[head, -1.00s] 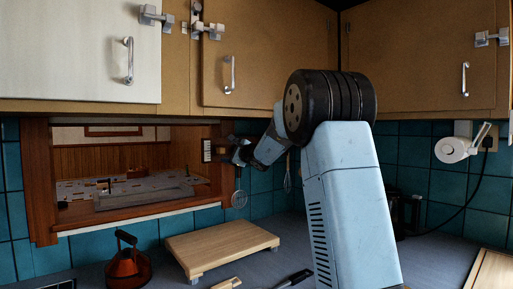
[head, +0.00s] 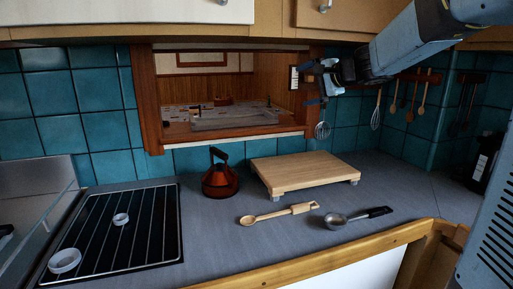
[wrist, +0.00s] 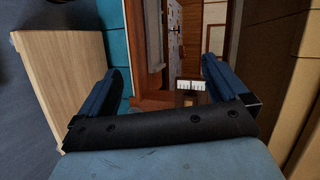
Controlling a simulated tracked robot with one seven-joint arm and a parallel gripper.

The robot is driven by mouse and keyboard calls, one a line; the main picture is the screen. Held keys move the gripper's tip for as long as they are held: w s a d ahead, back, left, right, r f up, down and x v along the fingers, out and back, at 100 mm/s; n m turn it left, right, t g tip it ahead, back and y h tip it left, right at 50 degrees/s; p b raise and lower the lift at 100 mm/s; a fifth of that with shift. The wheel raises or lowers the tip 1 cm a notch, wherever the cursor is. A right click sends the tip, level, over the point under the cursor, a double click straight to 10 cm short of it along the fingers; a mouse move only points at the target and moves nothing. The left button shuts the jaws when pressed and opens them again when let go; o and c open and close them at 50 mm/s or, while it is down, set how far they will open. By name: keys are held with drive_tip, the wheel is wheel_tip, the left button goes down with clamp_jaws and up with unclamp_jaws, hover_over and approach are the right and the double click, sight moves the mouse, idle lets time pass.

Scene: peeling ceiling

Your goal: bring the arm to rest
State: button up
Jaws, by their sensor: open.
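My gripper (head: 318,82) is at the end of my blue arm, raised above the counter near the right side of the hatch opening. In the wrist view my gripper (wrist: 165,78) shows two blue fingers spread wide apart, with nothing held between them. The wooden frame of the hatch (wrist: 152,90) shows beyond the fingers. My arm comes in from the upper right of the head view, clear of the counter.
The counter (head: 390,190) holds a wooden board (head: 305,170), an orange-brown kettle (head: 219,182), a wooden spoon (head: 270,215) and a metal scoop (head: 345,218). A hob (head: 120,235) is at left. Utensils hang at right. Cupboards (head: 130,12) are above.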

drive_tip(key=s+f+n+g+h, duration=0.1)
drive_tip(key=s+f+n+g, duration=0.2)
drive_tip(key=s, duration=0.6)
drive_tip(key=s+f+n+g+h, duration=0.1)
drive_tip(key=s+f+n+h, duration=0.2)
drive_tip(key=s, duration=0.7)
drive_tip(key=s+d+f+n+h, duration=0.1)
drive_tip(key=s+d+f, duration=0.1)
drive_tip(key=s, duration=0.3)
drive_tip(key=s+d+f+n+g+h, duration=0.1)
drive_tip(key=s+d+f+h, duration=0.1)
drive_tip(key=s+f, duration=0.3)
drive_tip(key=s+d+f+n+g+h, duration=0.1)
drive_tip(key=s+d+f+n, duration=0.1)
drive_tip(key=s, duration=0.4)
drive_tip(key=shift+s+d+f+h, duration=0.15)
drive_tip(key=shift+d+f+h, duration=0.15)
drive_tip(key=shift+d+f, duration=0.65)
drive_tip(key=shift+c, duration=0.5)
